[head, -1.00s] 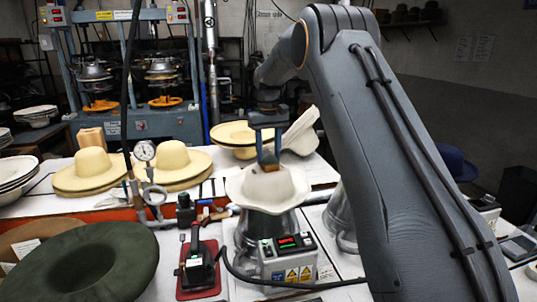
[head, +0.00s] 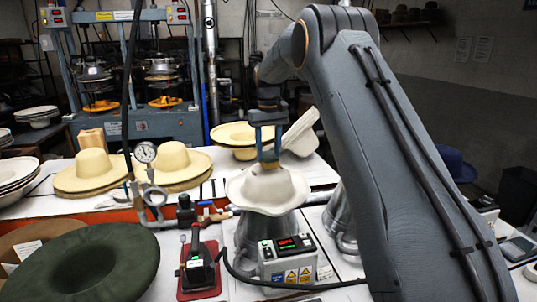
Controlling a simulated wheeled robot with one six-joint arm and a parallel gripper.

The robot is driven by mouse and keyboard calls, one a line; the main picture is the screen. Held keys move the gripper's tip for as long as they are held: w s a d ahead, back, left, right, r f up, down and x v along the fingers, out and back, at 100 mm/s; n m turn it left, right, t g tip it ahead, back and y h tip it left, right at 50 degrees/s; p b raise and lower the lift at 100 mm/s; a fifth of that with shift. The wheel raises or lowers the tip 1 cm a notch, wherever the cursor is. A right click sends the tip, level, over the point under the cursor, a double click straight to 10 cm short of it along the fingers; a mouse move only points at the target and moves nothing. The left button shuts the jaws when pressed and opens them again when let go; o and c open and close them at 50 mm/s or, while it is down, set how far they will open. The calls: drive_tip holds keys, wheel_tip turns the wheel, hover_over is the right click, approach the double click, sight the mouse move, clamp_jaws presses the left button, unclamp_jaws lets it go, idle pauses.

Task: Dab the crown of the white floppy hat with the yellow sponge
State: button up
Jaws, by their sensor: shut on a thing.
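The white floppy hat (head: 290,190) sits crown up on a metal stand in the middle of the head view, with its wavy brim spread out. My gripper (head: 268,158) points down directly over the crown and is shut on the sponge (head: 269,165). Only a small brownish-yellow part of the sponge shows between the fingers. The sponge is at the top of the crown and appears to touch it; the exact contact is too small to tell.
A control box (head: 287,262) with a red display stands in front of the stand. A red-based device (head: 199,270), a gauge with pipes (head: 147,165) and a dark green hat (head: 80,262) lie to the left. Cream hats (head: 92,170) stand behind. My arm fills the right.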

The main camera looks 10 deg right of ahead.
drive_tip(key=shift+r, duration=2.65)
drive_tip(key=shift+f, duration=0.1)
drive_tip(key=shift+f+b, duration=0.85)
drive_tip(key=shift+f, duration=2)
drive_tip(key=shift+f, duration=0.65)
drive_tip(key=shift+r+p, duration=1)
drive_tip(key=shift+r, duration=2.55)
